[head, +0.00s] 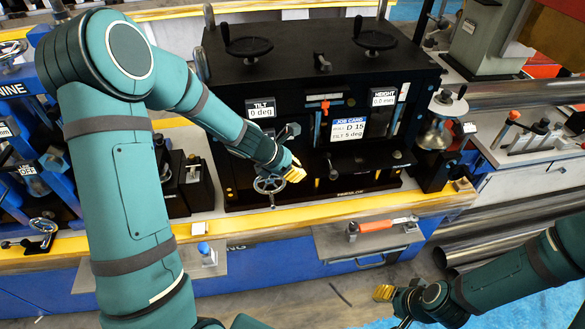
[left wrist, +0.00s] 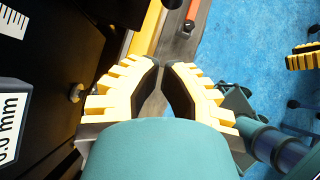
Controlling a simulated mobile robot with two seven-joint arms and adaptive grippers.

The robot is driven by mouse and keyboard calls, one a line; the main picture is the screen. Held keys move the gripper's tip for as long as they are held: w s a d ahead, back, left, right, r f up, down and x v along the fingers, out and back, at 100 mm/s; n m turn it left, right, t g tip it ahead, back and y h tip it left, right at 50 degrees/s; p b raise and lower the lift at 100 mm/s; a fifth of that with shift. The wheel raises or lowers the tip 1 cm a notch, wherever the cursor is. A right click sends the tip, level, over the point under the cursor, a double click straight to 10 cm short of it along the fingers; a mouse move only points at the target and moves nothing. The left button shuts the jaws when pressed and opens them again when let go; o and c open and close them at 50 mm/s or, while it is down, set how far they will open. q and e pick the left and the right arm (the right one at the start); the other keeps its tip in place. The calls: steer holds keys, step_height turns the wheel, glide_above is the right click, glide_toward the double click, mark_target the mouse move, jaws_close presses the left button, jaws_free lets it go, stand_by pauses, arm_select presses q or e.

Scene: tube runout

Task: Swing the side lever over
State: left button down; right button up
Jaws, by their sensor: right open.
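The black machine (head: 315,75) stands on the bench. I cannot tell for certain which handle is the side lever. A thin lever with a dark knob (head: 329,157) is on the front face, right of my left gripper. A rod with a black ball end (head: 462,92) is at the right side. My right gripper (head: 382,292) is low at the front, open and away from the machine.
The job card (head: 348,130) reads D 15 and tilt 5 deg. The tilt display (head: 261,112) reads 0 deg; the height display (head: 383,97) reads 0.0 mm. Steel tubes (head: 520,240) lie at right.

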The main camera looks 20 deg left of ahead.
mark_target(330, 168)
arm_select(q)
steer(key=w+d+f, duration=0.5)
steer(key=shift+w+b, duration=0.15)
steer(key=shift+b, duration=0.2)
arm_select(e)
steer(key=shift+f, duration=0.6)
arm_select(q)
steer(key=shift+d, duration=0.1)
steer(key=shift+d+n, duration=0.25)
steer(key=shift+n, duration=0.15)
arm_select(e)
steer(key=shift+w+d, duration=0.1)
steer(key=shift+d, duration=0.35)
